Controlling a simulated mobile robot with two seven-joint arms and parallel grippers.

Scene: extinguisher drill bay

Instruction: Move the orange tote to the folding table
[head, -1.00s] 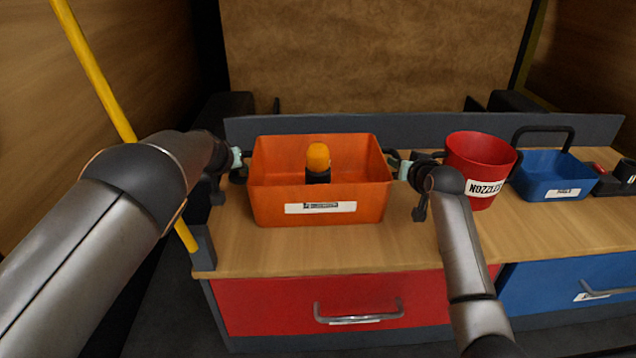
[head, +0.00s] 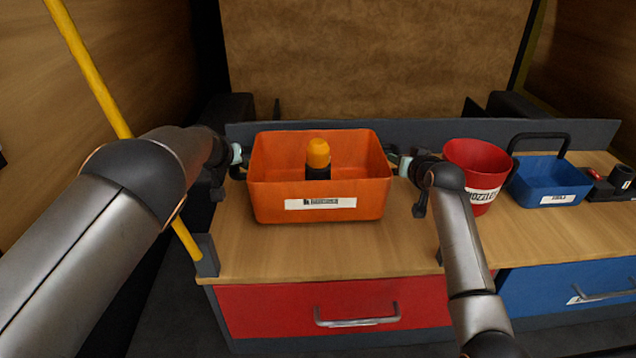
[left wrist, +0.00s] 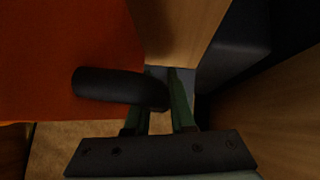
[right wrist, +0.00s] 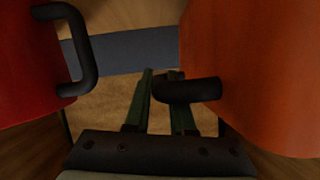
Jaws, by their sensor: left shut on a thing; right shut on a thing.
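The orange tote (head: 275,208) is an open box with a white label on its front, at the middle of the head view. A black item with an orange top (head: 318,155) stands inside it. My left gripper (head: 238,160) is shut on the tote's black left handle (left wrist: 115,86), which shows in the left wrist view. My right gripper (head: 402,165) is shut on the black right handle (right wrist: 185,90). The tote looks level over the wooden worktop; I cannot tell whether its base touches the wood. The folding table is not recognisable in these views.
A red bucket (head: 472,160) with a white label stands close to my right gripper. A blue tray (head: 552,178) with a black handle and a black object (head: 617,182) are further right. A yellow pole (head: 90,70) rises at the left. The worktop front (head: 330,248) is clear.

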